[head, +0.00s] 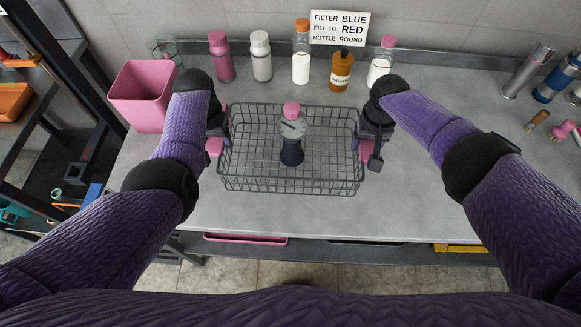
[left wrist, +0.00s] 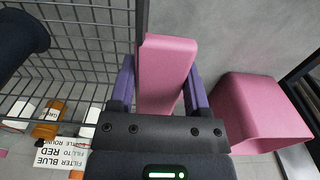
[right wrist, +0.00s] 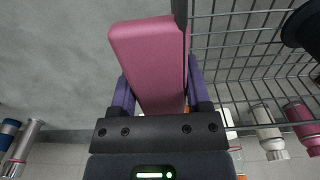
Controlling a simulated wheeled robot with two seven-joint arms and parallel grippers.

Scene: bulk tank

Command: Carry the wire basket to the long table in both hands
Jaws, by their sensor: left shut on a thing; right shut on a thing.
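The grey wire basket (head: 240,184) is in the middle of the head view, over the grey table, with a pink handle on each short side. A dark bottle-shaped thing (head: 291,152) with a dial and a pink top stands inside it. My left gripper (head: 216,140) is shut on the left pink handle (left wrist: 165,70). My right gripper (head: 369,142) is shut on the right pink handle (right wrist: 150,60). The basket looks level; I cannot tell whether its bottom touches the tabletop.
The grey table (head: 420,190) has bare room on both sides of the basket. A pink bin (head: 143,97) stands close to my left gripper. Several bottles and a sign (head: 339,28) line the back. Metal cylinders (head: 528,70) stand at the right. A dark shelf rack (head: 62,75) is at the left.

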